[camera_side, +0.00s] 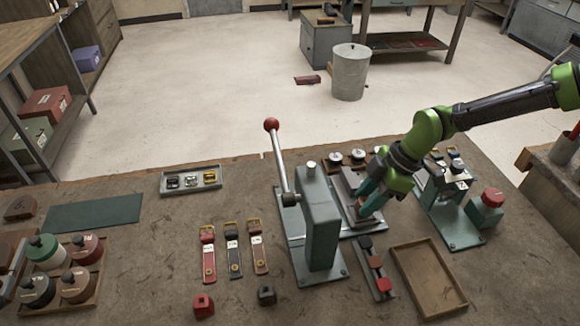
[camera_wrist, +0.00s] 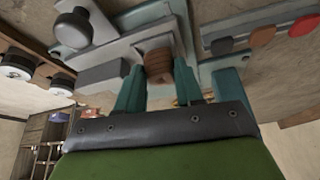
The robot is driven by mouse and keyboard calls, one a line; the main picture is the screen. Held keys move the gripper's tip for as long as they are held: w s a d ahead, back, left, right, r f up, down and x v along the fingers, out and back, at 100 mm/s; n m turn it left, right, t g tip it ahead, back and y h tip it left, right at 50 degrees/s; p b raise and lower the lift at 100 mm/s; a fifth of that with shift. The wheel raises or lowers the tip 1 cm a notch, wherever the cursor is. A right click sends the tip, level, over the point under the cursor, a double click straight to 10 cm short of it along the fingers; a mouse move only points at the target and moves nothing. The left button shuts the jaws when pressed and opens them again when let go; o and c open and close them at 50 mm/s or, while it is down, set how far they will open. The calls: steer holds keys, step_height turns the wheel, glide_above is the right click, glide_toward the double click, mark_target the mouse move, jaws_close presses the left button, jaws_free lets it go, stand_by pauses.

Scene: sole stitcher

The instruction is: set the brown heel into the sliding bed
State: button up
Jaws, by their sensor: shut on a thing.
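My gripper (camera_side: 370,203) is low over the green stitcher base in the side view. In the wrist view its two teal fingers (camera_wrist: 158,76) are shut on the brown heel (camera_wrist: 159,63), a small block with layered sides. The fingers hide the heel in the side view. The grey sliding bed (camera_side: 352,183) lies just behind and left of my fingertips, beside the green stitcher post (camera_side: 320,215). In the wrist view the heel is right at the grey bed (camera_wrist: 112,50); I cannot tell whether it rests in it.
A red-knobbed lever (camera_side: 272,126) rises from the stitcher. A rack (camera_side: 372,262) with dark, brown and red pieces lies in front, beside an empty wooden tray (camera_side: 428,278). Round-knobbed pieces (camera_side: 358,156) stand behind, and another green machine (camera_side: 450,215) stands right.

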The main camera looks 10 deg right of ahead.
steer(key=shift+f, duration=0.5)
steer(key=o, duration=0.7)
steer(key=shift+o, duration=0.2)
steer(key=v, duration=1.1)
